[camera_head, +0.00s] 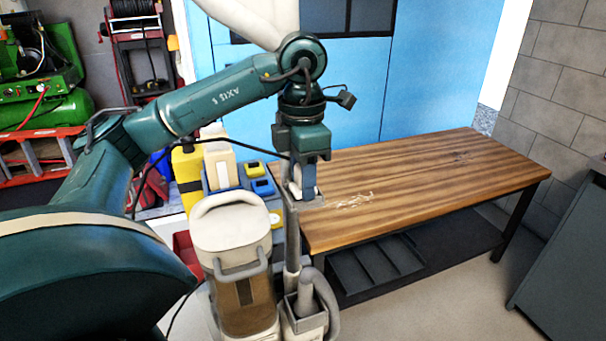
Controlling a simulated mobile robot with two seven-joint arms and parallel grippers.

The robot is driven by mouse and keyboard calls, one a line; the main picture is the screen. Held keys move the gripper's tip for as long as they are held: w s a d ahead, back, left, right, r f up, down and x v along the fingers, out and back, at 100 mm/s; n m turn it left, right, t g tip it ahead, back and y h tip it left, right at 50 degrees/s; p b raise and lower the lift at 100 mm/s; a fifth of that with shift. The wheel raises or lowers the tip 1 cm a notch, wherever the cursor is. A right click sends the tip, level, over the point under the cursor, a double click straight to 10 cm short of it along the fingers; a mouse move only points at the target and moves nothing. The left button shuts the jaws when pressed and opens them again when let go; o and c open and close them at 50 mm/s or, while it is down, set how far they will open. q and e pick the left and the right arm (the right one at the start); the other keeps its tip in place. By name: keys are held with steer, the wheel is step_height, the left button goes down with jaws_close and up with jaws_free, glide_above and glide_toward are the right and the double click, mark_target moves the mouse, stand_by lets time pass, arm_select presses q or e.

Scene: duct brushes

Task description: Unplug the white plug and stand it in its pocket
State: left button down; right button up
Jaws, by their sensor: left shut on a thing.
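My left gripper (304,190) reaches down at the left end of the wooden bench (420,185). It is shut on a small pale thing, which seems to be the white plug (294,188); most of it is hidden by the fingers. The gripper is just above a grey bracket (312,202) on top of an upright post. I cannot tell whether the plug touches the bracket or sits in a socket. I cannot make out the plug's pocket. My right gripper is not in view.
A cream and brown machine (232,225) with a handle stands left of the post. A grey holder (306,322) with a pale hose is at the post's foot. Yellow and blue small boxes (262,187) sit behind. The bench top is mostly clear, with pale scraps (355,200).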

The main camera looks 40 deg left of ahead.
arm_select(q)
steer(key=shift+a+f, duration=0.1)
steer(key=shift+f, duration=0.1)
steer(key=shift+a+r+p, duration=0.1)
steer(key=shift+r+p, duration=0.7)
steer(key=shift+r, duration=0.05)
steer(key=shift+w, duration=0.15)
steer(key=shift+f, duration=0.1)
steer(key=shift+f+b, duration=0.6)
steer(key=shift+f, duration=0.2)
steer(key=shift+f, duration=0.15)
